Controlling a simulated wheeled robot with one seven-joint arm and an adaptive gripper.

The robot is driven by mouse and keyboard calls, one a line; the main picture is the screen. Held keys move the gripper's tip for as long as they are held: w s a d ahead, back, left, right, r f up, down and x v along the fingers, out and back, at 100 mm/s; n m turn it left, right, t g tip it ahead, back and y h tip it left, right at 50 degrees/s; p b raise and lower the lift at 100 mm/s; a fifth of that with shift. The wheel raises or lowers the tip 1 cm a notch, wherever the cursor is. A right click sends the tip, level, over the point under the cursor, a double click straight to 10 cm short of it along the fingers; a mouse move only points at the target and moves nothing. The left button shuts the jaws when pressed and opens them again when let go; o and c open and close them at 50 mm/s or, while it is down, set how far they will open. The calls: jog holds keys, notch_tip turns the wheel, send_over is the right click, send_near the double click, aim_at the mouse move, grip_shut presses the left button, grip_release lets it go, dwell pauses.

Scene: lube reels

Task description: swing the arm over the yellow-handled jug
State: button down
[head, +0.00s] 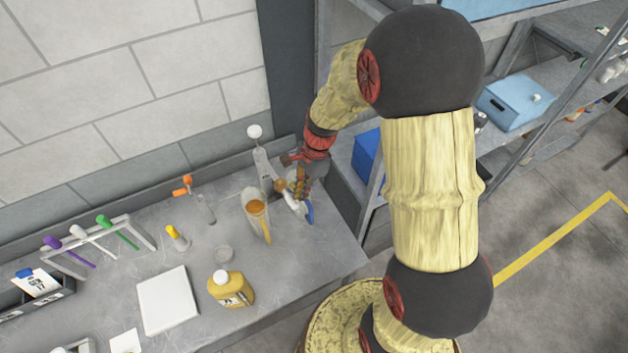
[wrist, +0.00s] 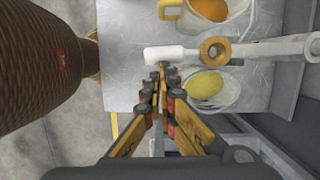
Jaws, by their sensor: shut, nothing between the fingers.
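The yellow-handled jug (head: 251,201) stands on the grey bench, clear-walled with orange contents. In the wrist view its yellow handle (wrist: 170,12) shows at the top, partly cut off. The metal arm (head: 262,165) has a white ball on its post; in the wrist view its bronze ring (wrist: 215,50) and white end (wrist: 168,55) lie between two jugs, not over the yellow-handled one. The second jug (wrist: 232,92) holds yellow contents; its blue handle (head: 309,213) shows in the head view. My gripper (wrist: 163,72) is shut and empty beside the arm's white end; contact is unclear.
A wall stands behind. A shelf unit (head: 500,140) is right of the bench.

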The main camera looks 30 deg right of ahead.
jog(key=w+a+m+t+p, duration=0.1)
jog(key=a+m+p, duration=0.3)
jog(key=a, duration=1)
jog(key=shift+w+a+p, duration=0.2)
jog(key=shift+p, duration=0.6)
